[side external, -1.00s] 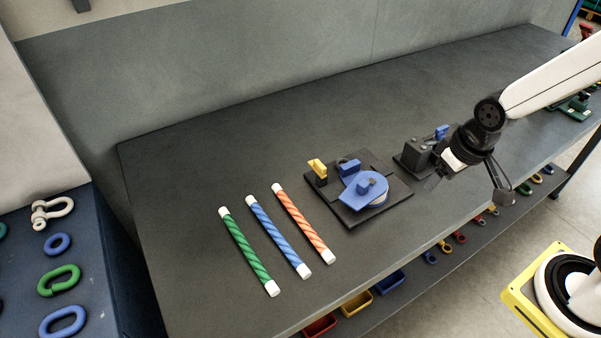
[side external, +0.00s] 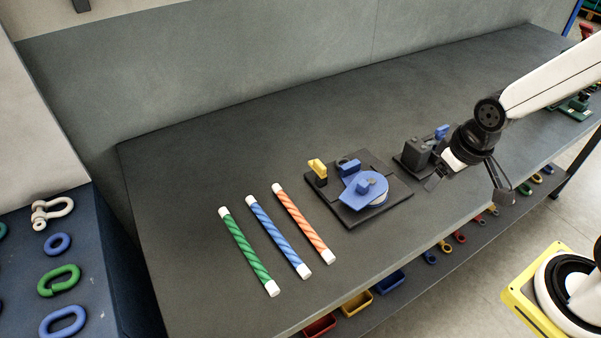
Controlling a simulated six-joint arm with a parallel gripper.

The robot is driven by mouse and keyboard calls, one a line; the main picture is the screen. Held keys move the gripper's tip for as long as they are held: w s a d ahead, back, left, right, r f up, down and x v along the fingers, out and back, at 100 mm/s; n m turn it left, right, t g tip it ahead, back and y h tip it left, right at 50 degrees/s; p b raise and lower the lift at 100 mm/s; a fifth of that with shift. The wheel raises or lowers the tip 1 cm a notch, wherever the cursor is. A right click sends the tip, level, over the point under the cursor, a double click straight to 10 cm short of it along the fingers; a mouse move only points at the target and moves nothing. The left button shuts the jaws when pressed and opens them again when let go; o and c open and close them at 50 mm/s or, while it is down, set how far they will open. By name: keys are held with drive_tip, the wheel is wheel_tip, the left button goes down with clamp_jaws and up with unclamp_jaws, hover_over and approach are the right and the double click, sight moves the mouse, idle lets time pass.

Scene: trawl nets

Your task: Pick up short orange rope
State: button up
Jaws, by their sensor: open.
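The short orange rope (side external: 303,225) lies flat on the dark bench, with white ends. It is the rightmost of three parallel ropes, beside a blue rope (side external: 278,238) and a green rope (side external: 248,253). My gripper (side external: 468,189) is open and empty, well to the right of the orange rope, over the bench's front part. Its fingers point downward, near a dark fixture with a blue part.
A black plate fixture (side external: 346,214) with a blue disc and a yellow block stands between the orange rope and my gripper. A dark block fixture (side external: 416,153) is beside my gripper. The bench behind the ropes is clear. Shackles and links lie on a blue surface at left.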

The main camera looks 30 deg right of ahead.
sight(326, 254)
drive_tip(key=a+f+n+t+h, duration=0.1)
drive_tip(key=a+f+n, duration=0.1)
drive_tip(key=n, duration=0.6)
drive_tip(key=a+f+n+t+h, duration=0.1)
drive_tip(key=a+n, duration=0.4)
drive_tip(key=n, duration=0.3)
drive_tip(key=a+f+n+t+h, duration=0.1)
drive_tip(key=a+n, duration=0.3)
drive_tip(key=n, duration=0.5)
drive_tip(key=shift+w+a+f+h, duration=0.15)
drive_tip(key=shift+f+h, duration=0.1)
drive_tip(key=shift+f, duration=0.15)
drive_tip(key=shift+w+a+f+h, duration=0.15)
drive_tip(key=shift+f+h, duration=0.1)
drive_tip(key=shift+f, duration=0.15)
drive_tip(key=a+n+t+y, duration=0.1)
drive_tip(key=a+n, duration=0.2)
drive_tip(key=a+f+n+t+y, duration=0.1)
drive_tip(key=a+n, duration=0.2)
drive_tip(key=s+a+n+t+y, duration=0.1)
drive_tip(key=a+n, duration=0.2)
drive_tip(key=n, duration=0.1)
drive_tip(key=shift+a+f+y, duration=0.3)
drive_tip(key=shift+a, duration=0.1)
drive_tip(key=shift+s+a+f+n+y, duration=0.1)
drive_tip(key=shift+s+a+n+y, duration=0.15)
drive_tip(key=shift+a+n, duration=0.35)
drive_tip(key=shift+w+f, duration=0.1)
drive_tip(key=shift+w, duration=0.05)
drive_tip(key=shift+x, duration=1.15)
